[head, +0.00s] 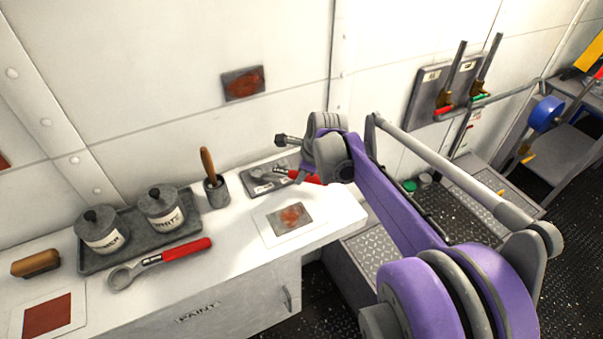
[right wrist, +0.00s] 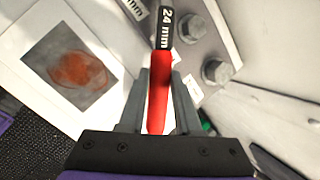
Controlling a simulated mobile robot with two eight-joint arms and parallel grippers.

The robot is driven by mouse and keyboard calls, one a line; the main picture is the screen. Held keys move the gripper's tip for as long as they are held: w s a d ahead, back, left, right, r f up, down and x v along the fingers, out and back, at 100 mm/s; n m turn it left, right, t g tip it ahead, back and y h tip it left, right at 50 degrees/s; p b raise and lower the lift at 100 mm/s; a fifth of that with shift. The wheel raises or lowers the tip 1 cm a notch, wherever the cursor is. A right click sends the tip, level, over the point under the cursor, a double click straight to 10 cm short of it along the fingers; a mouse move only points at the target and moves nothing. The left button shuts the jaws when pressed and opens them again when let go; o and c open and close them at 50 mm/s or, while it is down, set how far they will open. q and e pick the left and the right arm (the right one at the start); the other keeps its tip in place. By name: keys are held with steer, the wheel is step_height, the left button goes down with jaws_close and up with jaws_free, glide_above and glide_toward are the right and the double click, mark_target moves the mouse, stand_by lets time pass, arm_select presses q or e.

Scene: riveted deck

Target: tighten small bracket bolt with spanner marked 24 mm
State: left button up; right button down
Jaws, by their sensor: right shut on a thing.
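My right gripper (head: 306,172) is shut on the red handle of a spanner (right wrist: 158,98) over the bench's right part. The spanner's black band reads 24 mm in the right wrist view, and its far end runs out of that frame. In the head view its red handle (head: 309,178) shows beside my gripper. Beyond the spanner is a grey plate with two hex bolts (right wrist: 216,72) (right wrist: 190,28); I cannot tell which is smaller. The plate (head: 262,183) lies at the back of the bench, partly hidden. My left gripper is not in view.
Another red-handled spanner (head: 190,250) lies on the white bench (head: 235,262). A tray (head: 128,247) holds two lidded pots. A brush cup (head: 216,192) stands near the wall. A rust-patch card (head: 290,217) lies at the bench's right. A dark deck is right of the bench.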

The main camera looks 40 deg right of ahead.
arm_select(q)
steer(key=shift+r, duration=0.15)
arm_select(e)
steer(key=shift+r, duration=0.2)
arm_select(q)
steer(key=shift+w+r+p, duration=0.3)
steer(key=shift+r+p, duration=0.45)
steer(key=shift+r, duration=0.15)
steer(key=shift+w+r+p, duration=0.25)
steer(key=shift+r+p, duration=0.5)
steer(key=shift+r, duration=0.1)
arm_select(e)
steer(key=shift+r, duration=2.2)
